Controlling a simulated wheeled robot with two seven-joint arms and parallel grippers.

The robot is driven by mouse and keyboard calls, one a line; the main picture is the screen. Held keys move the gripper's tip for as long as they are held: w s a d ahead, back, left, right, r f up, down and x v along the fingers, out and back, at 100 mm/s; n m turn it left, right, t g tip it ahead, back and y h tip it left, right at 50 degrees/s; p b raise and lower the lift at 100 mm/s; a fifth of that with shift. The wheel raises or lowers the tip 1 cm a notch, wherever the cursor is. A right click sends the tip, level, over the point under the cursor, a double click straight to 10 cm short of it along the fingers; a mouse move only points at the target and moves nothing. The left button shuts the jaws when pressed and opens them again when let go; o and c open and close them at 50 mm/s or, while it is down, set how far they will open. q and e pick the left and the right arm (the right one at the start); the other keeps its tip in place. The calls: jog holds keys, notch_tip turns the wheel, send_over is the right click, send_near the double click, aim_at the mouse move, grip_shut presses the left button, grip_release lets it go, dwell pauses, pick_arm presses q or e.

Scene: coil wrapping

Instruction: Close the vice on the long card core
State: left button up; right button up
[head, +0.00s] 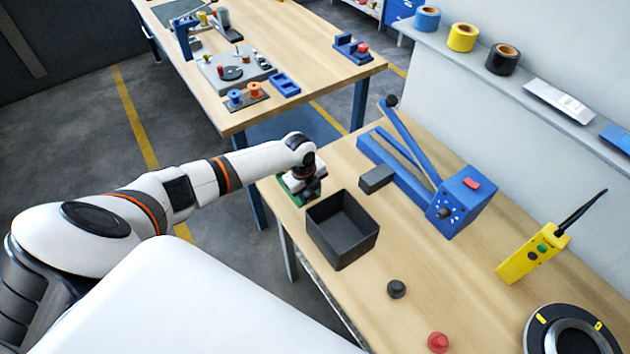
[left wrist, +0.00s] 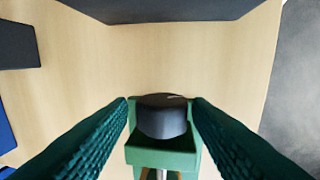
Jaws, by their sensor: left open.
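A small green vice (head: 291,186) stands at the left edge of the near wooden table, mostly hidden behind my left gripper (head: 310,187). In the left wrist view, the vice's green body (left wrist: 163,158) is close up, with a dark rounded knob-like part (left wrist: 162,116) against it. A metal bar shows at the bottom edge. My left gripper (left wrist: 161,106) is open, its green ribbed fingers on either side of the dark part; I cannot tell whether they touch it. I cannot make out the long card core for sure. My right gripper is not in view.
An open dark box (head: 345,258) stands close to the vice, with a dark block (head: 376,179) and blue lever machine (head: 465,205) beyond. A black knob (head: 396,288), red knob (head: 438,342) and yellow device (head: 530,258) lie rightward.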

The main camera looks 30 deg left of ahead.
pick_arm(q)
jog(key=shift+s+a+r+t+h, duration=0.1)
jog(key=shift+s+a+t+h, duration=0.2)
jog(key=shift+t, duration=0.6)
jog(key=shift+d, duration=0.15)
jog(key=shift+f, duration=0.2)
jog(key=shift+s+f+t+b, duration=0.1)
jog(key=shift+f+t+b, duration=0.05)
jog(key=shift+t+b, duration=0.2)
jog(key=shift+s+f+t+h+b, duration=0.25)
jog(key=shift+t+h+b, duration=0.35)
jog(key=shift+t+b, duration=0.3)
jog(key=shift+s+a+r+t, duration=0.1)
jog(key=shift+a+r+t, duration=0.1)
jog(key=shift+t, duration=0.15)
jog(key=shift+r, duration=0.2)
jog(key=shift+d, duration=0.1)
